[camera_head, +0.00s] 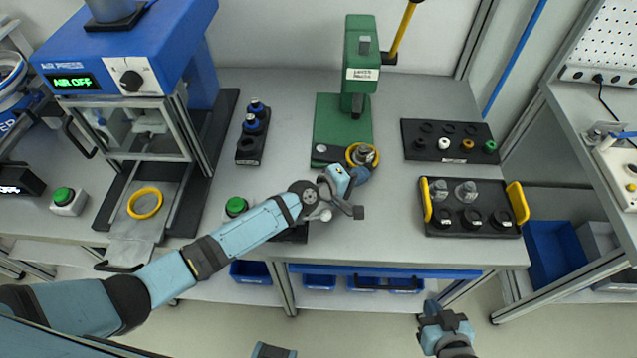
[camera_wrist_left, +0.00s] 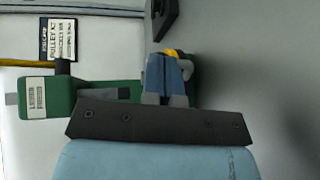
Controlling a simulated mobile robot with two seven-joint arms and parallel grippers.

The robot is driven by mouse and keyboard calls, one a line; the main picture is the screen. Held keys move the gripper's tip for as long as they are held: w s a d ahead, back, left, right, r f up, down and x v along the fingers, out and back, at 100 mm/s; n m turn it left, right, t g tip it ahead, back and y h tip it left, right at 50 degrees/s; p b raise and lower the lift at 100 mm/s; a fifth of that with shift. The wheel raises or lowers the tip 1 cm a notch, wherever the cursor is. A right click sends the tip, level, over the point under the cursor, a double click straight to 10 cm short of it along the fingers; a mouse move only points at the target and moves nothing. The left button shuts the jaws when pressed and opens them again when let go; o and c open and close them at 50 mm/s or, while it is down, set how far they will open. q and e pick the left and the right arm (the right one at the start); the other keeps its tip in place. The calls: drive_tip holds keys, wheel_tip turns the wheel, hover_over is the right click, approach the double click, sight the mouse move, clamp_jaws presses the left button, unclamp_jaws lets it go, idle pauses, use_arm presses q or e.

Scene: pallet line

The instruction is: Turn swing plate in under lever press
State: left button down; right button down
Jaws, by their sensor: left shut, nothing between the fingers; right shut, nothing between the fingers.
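The green lever press (camera_head: 360,60) stands at the back middle of the bench, its yellow lever (camera_head: 402,32) slanting up to the right. A yellow ring (camera_head: 350,156) with a grey metal part (camera_head: 364,152) inside it sits at the front right corner of the green base, in front of the ram rather than under it. I take this for the swing plate's nest; the plate is mostly hidden. My left gripper (camera_head: 366,172) is shut and empty against or just in front of the ring; contact is unclear. The left wrist view shows its blue fingers (camera_wrist_left: 168,78) together, with yellow beyond. My right gripper (camera_head: 432,306) is shut and empty before the bench.
The blue air press (camera_head: 130,45) stands left, with another yellow ring (camera_head: 145,203) on its slide. A black tray with yellow handles (camera_head: 474,232) and a black parts rack (camera_head: 450,128) lie right. A green button (camera_head: 236,205) is beside my left forearm.

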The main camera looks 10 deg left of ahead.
sight(376, 153)
use_arm(q)
drive_tip(key=shift+b+x, duration=0.3)
drive_tip(key=shift+x, duration=0.8)
drive_tip(key=shift+w+d+r+b, duration=0.1)
drive_tip(key=shift+w+d+b, duration=0.15)
drive_tip(key=shift+w, duration=0.3)
drive_tip(key=shift+w+d+f+b, duration=0.1)
drive_tip(key=shift+w+b, duration=0.2)
drive_tip(key=shift+w, duration=0.25)
drive_tip(key=shift+w+d+r+b, duration=0.1)
drive_tip(key=shift+w+d+b, duration=0.15)
drive_tip(key=shift+w, duration=0.25)
drive_tip(key=shift+w+d+r, duration=0.1)
drive_tip(key=shift+w+d, duration=0.05)
drive_tip(key=shift+w, duration=0.35)
drive_tip(key=shift+w+d+r, duration=0.1)
drive_tip(key=shift+w, duration=0.4)
drive_tip(key=shift+w+d+f+n+t+y, duration=0.1)
drive_tip(key=shift+w+d+n+t+y, duration=0.05)
drive_tip(key=shift+w+n+t+y, duration=0.5)
drive_tip(key=shift+w, duration=0.7)
drive_tip(key=shift+w+f+b, duration=0.15)
drive_tip(key=shift+w+b, duration=0.45)
drive_tip(key=shift+w, duration=0.2)
drive_tip(key=shift+w+b, duration=0.45)
drive_tip(key=shift+w, duration=0.1)
drive_tip(key=shift+w+r, duration=0.15)
drive_tip(key=shift+r, duration=0.05)
